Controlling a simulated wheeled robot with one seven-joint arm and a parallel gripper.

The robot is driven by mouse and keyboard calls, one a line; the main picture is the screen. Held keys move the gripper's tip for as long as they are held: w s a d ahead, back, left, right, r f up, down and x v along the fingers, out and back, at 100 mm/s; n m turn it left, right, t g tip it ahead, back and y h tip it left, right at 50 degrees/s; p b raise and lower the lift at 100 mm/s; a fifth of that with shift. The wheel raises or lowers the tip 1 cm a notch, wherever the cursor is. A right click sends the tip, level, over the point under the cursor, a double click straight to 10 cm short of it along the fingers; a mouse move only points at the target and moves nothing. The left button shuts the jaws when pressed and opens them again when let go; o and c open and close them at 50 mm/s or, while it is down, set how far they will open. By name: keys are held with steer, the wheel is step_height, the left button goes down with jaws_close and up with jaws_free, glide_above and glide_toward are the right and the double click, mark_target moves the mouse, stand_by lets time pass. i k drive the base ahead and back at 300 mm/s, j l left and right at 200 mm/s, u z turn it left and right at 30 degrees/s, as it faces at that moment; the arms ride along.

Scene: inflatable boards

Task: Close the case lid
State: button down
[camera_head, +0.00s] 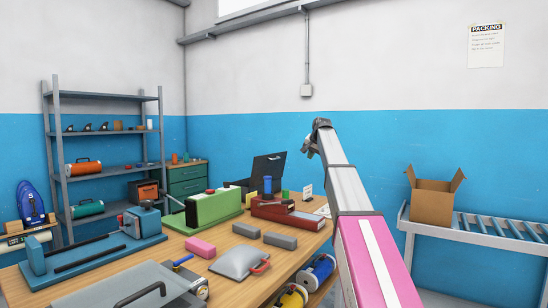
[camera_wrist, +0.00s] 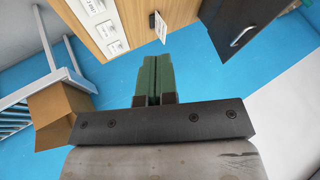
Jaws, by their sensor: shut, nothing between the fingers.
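A dark case stands at the far end of the workbench in the head view, with its lid (camera_head: 269,166) raised and tilted up. Its lower part is mostly hidden behind the green and red items. In the wrist view a dark panel with a pale handle, apparently the case lid (camera_wrist: 222,25), shows at the upper right. My gripper (camera_head: 308,150) is high, to the right of the lid and apart from it. Its green fingers (camera_wrist: 153,78) are pressed together and empty in the wrist view, pointing toward the bench edge.
The wooden workbench (camera_head: 222,262) is crowded with a green block device (camera_head: 205,210), a red device (camera_head: 285,213), grey blocks and a blue pump. A cardboard box (camera_head: 432,203) sits on a roller conveyor (camera_head: 490,231) at right. The air around my gripper looks clear.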

mark_target(273, 166)
steer(key=i+j, duration=0.2)
steer(key=i, duration=0.3)
steer(key=i+j, duration=0.25)
steer(key=i, duration=0.3)
